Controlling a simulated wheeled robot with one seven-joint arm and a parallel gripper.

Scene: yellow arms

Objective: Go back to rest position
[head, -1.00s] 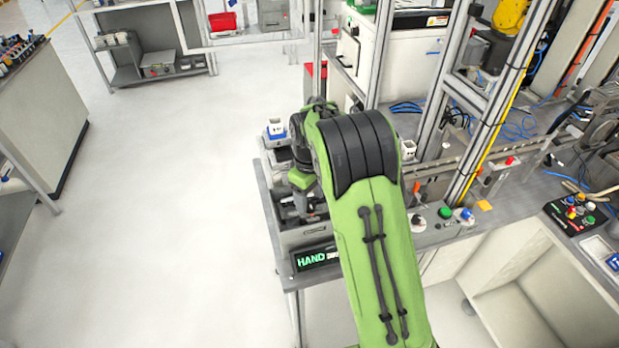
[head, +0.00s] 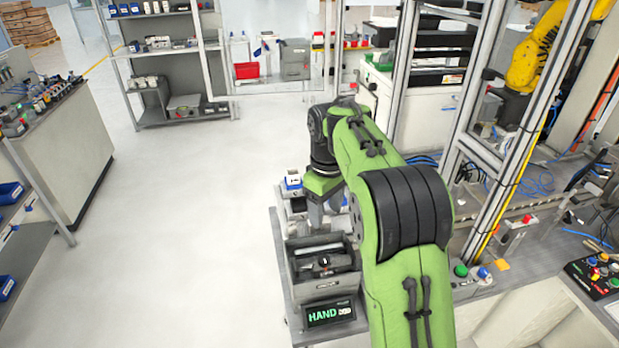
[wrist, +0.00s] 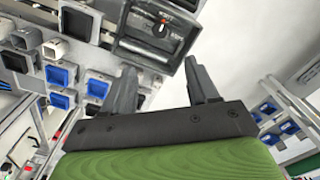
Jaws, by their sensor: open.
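My gripper (wrist: 163,88) shows in the wrist view with its two dark fingers spread apart and nothing between them. In the head view my green arm reaches forward and bends over the grey bench, and the fingers are mostly hidden behind the wrist. The gripper hangs above the bench near the grey bin (head: 320,268), apart from it as far as I can see. The bin has a dark part (head: 324,263) inside. The same bin (wrist: 158,38) shows at the top of the wrist view.
A sign reading HAND (head: 331,313) is on the bench's front. Metal frame posts (head: 490,150) and a button panel (head: 590,275) stand right of my arm. A shelf rack (head: 170,60) is at the back. The floor (head: 180,200) on the left is clear.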

